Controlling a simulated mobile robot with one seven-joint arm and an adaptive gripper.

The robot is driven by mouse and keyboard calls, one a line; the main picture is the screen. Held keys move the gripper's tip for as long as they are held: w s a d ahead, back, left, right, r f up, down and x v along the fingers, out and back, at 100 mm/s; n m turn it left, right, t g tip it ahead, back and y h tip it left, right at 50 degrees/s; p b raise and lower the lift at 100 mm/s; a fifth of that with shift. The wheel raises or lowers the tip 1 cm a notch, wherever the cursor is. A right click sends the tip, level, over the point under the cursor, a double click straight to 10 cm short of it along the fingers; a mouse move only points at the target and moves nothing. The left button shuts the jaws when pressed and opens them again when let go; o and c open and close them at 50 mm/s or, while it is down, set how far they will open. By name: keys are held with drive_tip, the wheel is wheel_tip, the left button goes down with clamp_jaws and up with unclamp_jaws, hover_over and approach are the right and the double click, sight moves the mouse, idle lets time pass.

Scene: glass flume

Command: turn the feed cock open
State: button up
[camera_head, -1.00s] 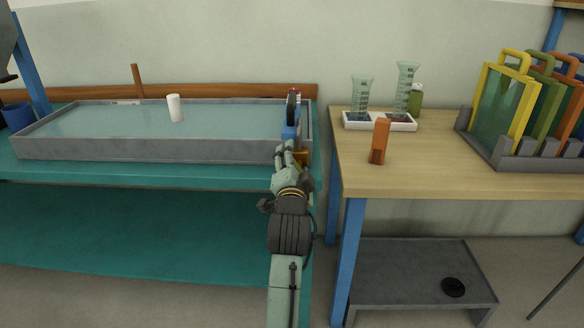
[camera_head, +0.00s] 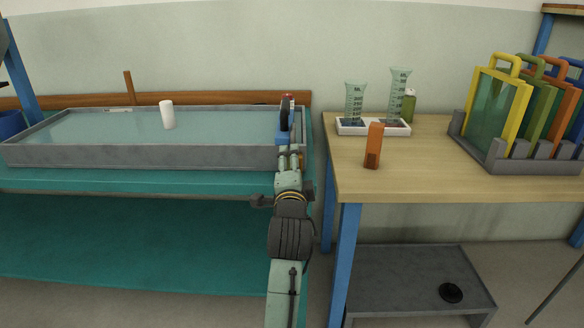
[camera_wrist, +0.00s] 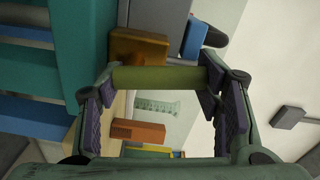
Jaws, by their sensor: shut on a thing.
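The feed cock shows in the wrist view as a brass-brown block (camera_wrist: 138,47) with an olive-green bar-shaped handle (camera_wrist: 160,77) in front of it. My gripper (camera_wrist: 163,80) has its two fingers on either end of this handle, with dark ribbed pads facing inward. The handle lies across the gap between the fingertips. In the head view my gripper (camera_head: 289,158) is at the front right end of the grey flume tank (camera_head: 150,156), and it hides most of the cock. The handle's turn angle is hard to tell.
A blue device with a dark wheel (camera_head: 285,120) stands at the tank's right end, just behind my gripper. A white cylinder (camera_head: 167,114) stands in the tank. The wooden table (camera_head: 440,185) at right holds an orange block (camera_head: 373,146), measuring cylinders in a tray and a rack of coloured frames.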

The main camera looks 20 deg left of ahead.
drive_tip(key=o, duration=1.2)
drive_tip(key=shift+f, duration=0.1)
drive_tip(key=v, duration=0.8)
drive_tip(key=shift+c, duration=0.7)
